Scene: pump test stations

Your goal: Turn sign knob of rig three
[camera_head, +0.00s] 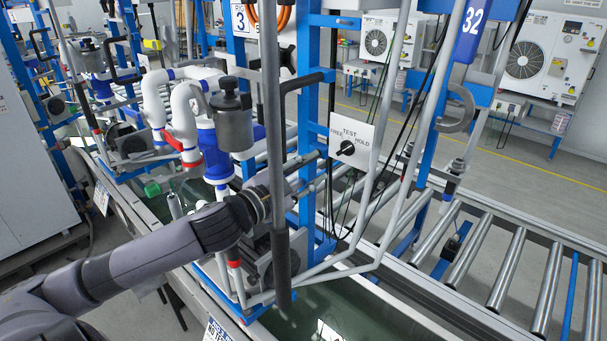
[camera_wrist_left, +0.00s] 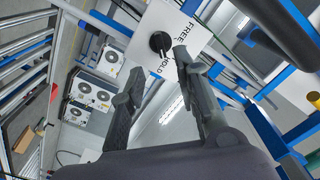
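The white sign plate (camera_head: 352,130) of a blue rig frame reads FREE, TEST and HOLD and carries a black knob (camera_head: 346,148). The knob (camera_wrist_left: 159,42) and sign plate (camera_wrist_left: 172,24) are ahead of the fingertips. My right gripper is out of view.
A dark vertical pipe (camera_head: 272,110) stands in front of my left wrist. Grey slanting pipes (camera_head: 393,90) and cables pass close right of the sign. A roller conveyor (camera_head: 505,268) lies to the right.

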